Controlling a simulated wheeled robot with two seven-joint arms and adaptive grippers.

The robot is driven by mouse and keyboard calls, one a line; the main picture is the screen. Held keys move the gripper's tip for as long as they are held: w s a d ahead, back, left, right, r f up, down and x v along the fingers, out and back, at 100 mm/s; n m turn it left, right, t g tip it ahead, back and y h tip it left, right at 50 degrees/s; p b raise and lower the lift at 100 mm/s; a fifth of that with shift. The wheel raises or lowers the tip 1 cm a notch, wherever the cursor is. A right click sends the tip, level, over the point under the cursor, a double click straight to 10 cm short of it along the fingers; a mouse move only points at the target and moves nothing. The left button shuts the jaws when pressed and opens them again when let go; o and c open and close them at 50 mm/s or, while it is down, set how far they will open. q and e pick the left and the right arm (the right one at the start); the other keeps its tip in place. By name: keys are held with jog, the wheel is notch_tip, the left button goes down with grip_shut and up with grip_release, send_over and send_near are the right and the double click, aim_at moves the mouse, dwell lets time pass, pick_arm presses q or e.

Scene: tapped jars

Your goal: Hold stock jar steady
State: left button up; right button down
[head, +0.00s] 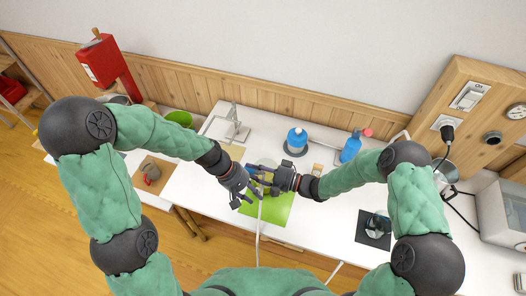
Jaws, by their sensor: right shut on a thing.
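My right gripper (264,176) comes in from the right and is shut on a pale round thing (266,162), which looks like the stock jar. The fingers hide most of it, and its tap and contents cannot be made out. My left gripper (247,193) is just left of and below the right one, its fingers spread. It looks empty and close to the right gripper's fingers; whether they touch cannot be told. A green mat (278,212) lies on the white table below both grippers.
A blue jar (297,138) stands on a dark round base behind the grippers. A blue bottle (350,148) with a red top stands to its right. A dark square pad (373,230) holds a small glass vessel. A brown-grey mug (151,172) stands at left.

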pick_arm(q)
jog(key=w+d+r+n+t+h, duration=0.1)
jog(key=w+d+r+n, duration=0.35)
jog(key=r, duration=0.65)
jog(key=w+f+n+y, duration=0.2)
jog(key=w+f+n, duration=0.15)
jog(key=w, duration=0.35)
jog(key=w+f+n+y, duration=0.1)
jog(key=w+f+n, duration=0.1)
jog(key=f, duration=0.5)
jog(key=w+f+n+y, duration=0.2)
jog(key=w+f, duration=0.1)
jog(key=f, duration=0.5)
jog(key=w+a+f+n+y, duration=0.1)
jog(key=w+f+n, duration=0.1)
jog(key=f, duration=0.6)
jog(key=shift+w+f+n+y, duration=0.15)
jog(key=shift+w+n+y, duration=0.15)
jog(key=shift+n+y, duration=0.15)
grip_shut()
